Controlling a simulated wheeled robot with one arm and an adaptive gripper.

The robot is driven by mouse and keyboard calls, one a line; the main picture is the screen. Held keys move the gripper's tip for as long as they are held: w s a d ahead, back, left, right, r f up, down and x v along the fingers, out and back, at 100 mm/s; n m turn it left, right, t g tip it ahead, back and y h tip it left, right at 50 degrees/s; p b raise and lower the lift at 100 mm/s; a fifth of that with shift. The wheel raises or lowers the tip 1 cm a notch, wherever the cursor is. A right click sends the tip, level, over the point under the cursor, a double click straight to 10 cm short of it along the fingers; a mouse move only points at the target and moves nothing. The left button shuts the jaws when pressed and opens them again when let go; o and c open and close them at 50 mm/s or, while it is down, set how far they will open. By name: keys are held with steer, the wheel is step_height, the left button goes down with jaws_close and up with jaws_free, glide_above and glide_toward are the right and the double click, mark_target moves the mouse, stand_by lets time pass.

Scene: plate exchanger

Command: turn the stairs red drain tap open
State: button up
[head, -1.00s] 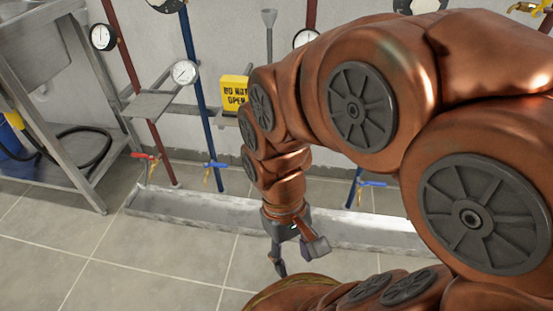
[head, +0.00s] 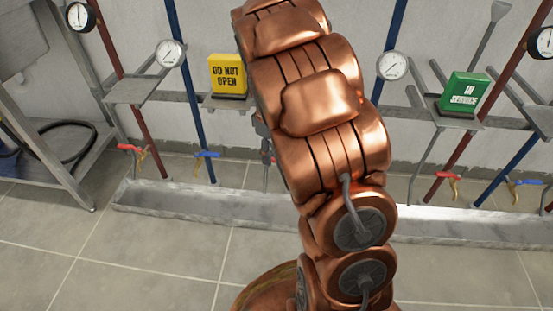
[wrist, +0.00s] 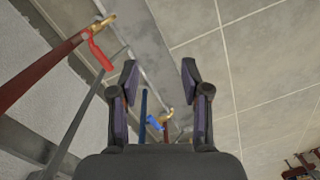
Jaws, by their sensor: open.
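Red-handled drain taps show on red pipes in the head view: one at left (head: 131,149), one right of centre (head: 450,176), and part of one at the right edge. I cannot tell which is the stairs tap. In the wrist view, a red tap handle (wrist: 100,50) with a brass body hangs on a red pipe (wrist: 45,68), left of my gripper. My gripper (wrist: 160,72) is open and empty, its fingers apart from that handle. A blue tap handle (wrist: 153,122) shows between the fingers, farther off. In the head view my arm mostly hides my gripper.
A yellow "DO NOT OPEN" sign (head: 227,74) and a green "IN SERVICE" sign (head: 464,92) stand on wall brackets. A long grey drain trough (head: 200,203) runs along the floor under the pipes. A metal table stands at left. The tiled floor in front is clear.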

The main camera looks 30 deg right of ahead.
steer(key=w+d+f+n, duration=0.1)
steer(key=w+d+f, duration=0.1)
steer(key=w, duration=0.1)
steer(key=w+d+f+n+p, duration=0.1)
steer(key=w+d+f, duration=0.1)
steer(key=w+d, duration=0.1)
steer(key=w+d+f+n+t, duration=0.1)
steer(key=w+d+f+n, duration=0.1)
steer(key=w, duration=0.1)
steer(key=shift+w+d+f+p, duration=0.3)
steer(key=shift+d+f+p, duration=0.05)
steer(key=shift+w+d+f+n, duration=0.25)
steer(key=shift+w+f+n, duration=0.05)
steer(key=shift+f, duration=0.15)
steer(key=shift+f+b, duration=1.55)
steer(key=shift+f, duration=2.4)
jaws_close()
